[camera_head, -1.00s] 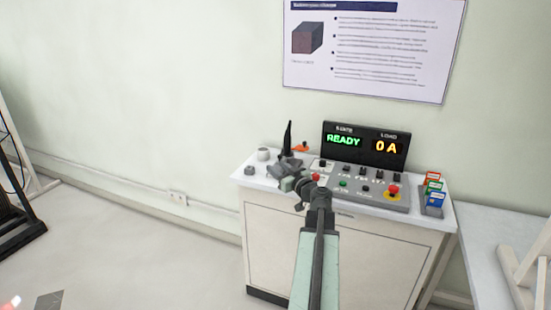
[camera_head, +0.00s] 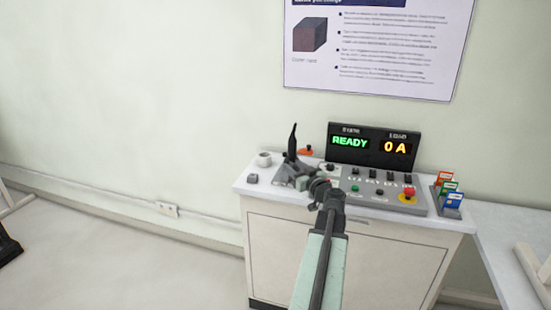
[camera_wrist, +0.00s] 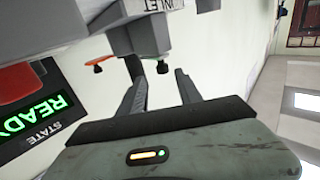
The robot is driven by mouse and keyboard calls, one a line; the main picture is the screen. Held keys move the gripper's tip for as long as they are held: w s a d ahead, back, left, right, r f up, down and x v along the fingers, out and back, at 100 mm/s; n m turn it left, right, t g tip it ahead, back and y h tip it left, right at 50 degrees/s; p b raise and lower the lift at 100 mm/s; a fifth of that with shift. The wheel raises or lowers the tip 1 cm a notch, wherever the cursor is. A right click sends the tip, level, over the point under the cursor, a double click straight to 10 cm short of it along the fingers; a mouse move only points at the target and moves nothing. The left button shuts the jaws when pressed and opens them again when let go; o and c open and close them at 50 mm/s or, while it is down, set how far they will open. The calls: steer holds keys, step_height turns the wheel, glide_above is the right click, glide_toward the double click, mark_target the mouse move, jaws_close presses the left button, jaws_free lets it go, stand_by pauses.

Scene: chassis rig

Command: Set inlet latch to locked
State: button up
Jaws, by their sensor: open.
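In the wrist view, a grey block with the label INLET (camera_wrist: 176,4) is at the top edge, only partly in view. A darker grey block (camera_wrist: 142,34) juts from it towards my fingers. My gripper (camera_wrist: 160,82) is open below it, its two fingers apart, with the tips close to this block. A dark rod-like piece (camera_wrist: 162,66) shows between the fingertips; I cannot tell whether anything touches. In the head view, my arm's dark wrist covers part of the grey fixture (camera_head: 284,172) at the panel's left. The latch setting cannot be read.
A display (camera_head: 372,146) reads READY and 0 A behind the sloped control panel (camera_head: 385,202). A red button (camera_head: 409,192) is at its right. A white cup (camera_head: 263,159) and a black upright piece (camera_head: 292,142) stand left. Coloured cards (camera_head: 447,192) are at the right.

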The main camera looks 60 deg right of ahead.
steer(key=x, duration=0.8)
steer(key=shift+w+a+f, duration=0.1)
steer(key=shift+w+a, duration=0.1)
steer(key=shift+w, duration=0.05)
steer(key=shift+a, duration=0.1)
jaws_close()
stand_by(0.9)
